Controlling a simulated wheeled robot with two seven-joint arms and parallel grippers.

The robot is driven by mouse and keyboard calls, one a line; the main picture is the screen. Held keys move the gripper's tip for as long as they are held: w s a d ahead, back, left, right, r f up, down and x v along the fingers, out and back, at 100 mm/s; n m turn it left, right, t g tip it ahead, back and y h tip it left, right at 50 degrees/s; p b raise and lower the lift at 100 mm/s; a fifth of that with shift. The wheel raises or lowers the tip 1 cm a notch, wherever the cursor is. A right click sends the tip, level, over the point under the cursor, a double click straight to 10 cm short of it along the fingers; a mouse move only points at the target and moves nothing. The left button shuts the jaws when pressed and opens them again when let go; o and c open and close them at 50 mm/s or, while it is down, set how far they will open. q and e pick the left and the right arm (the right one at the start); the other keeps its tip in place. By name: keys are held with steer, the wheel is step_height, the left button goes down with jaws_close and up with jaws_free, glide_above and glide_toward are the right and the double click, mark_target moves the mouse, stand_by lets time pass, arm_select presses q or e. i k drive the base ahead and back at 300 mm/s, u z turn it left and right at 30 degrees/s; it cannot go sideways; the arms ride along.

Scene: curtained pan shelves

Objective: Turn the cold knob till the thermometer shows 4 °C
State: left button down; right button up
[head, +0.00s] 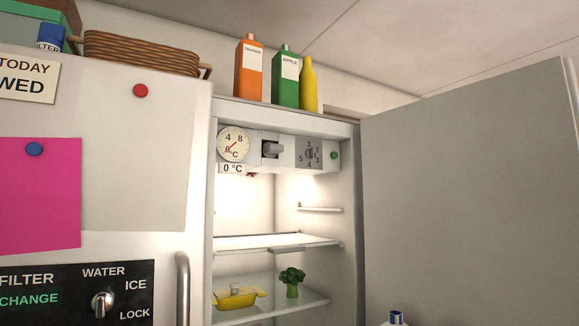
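The thermometer (234,143) is a round white dial at the top left inside the open fridge compartment. Its red needle points down and left near the 0, and the small plate below it (233,168) reads 0 °C. The cold knob (309,153) is small and grey, on a grey plate with numbers from 1 to 5 around it, to the right of the thermometer. Its pointer setting is too small to tell. Neither of my grippers shows in the head view.
The fridge door (470,190) stands wide open on the right. A grey block (271,149) sticks out between dial and knob; a green button (334,155) is right of the knob. Shelves hold a yellow dish (236,298) and broccoli (291,281). Bottles (249,70) stand on top.

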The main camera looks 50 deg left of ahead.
mark_target(310, 153)
steer(key=u, duration=1.4)
